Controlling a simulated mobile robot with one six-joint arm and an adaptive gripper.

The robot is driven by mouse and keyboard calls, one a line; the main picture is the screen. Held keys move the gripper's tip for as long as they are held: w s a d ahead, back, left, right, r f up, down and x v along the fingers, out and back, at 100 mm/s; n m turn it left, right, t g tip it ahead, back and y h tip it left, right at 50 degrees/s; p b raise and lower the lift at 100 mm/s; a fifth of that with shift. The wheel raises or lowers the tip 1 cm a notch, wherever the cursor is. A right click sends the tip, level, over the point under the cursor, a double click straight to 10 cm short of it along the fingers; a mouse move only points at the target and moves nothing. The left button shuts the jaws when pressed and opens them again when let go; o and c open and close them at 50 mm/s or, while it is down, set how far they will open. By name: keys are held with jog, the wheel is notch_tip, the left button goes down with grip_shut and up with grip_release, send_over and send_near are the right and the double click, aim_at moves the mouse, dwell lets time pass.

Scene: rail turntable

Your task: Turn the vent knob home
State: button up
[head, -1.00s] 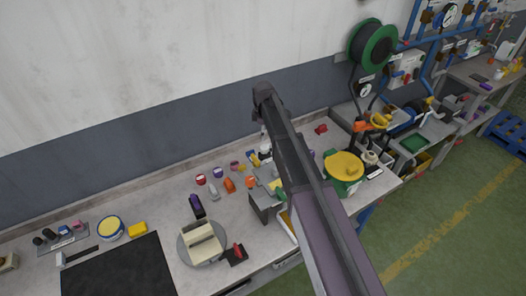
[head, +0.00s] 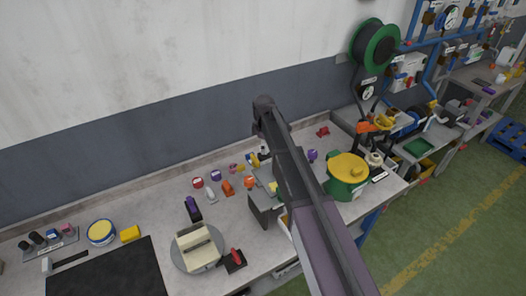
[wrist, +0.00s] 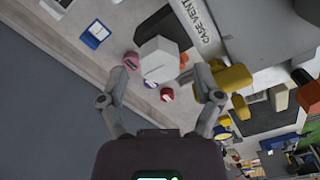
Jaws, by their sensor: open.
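In the wrist view, my gripper (wrist: 167,68) is open, with one finger on each side of a pale, faceted knob (wrist: 158,60). The knob shows beyond and between the fingertips; I cannot tell whether either finger touches it. A white label (wrist: 194,26) reading "CAGE VENT" is on the grey fixture (wrist: 240,28) beside the knob. In the head view, my arm hides the gripper and the knob. Part of a grey box (head: 262,208) shows to the left of my arm there.
A yellow handle-like part (wrist: 232,77) is close to the right finger in the wrist view. In the head view, a green pot with a yellow lid (head: 348,170) stands right of my arm. Small coloured parts and a round turntable (head: 186,262) are on the bench to the left.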

jog(key=shift+f+b, duration=0.3)
jog(key=shift+f, duration=0.15)
jog(key=shift+c, duration=0.2)
jog(key=c, duration=1.1)
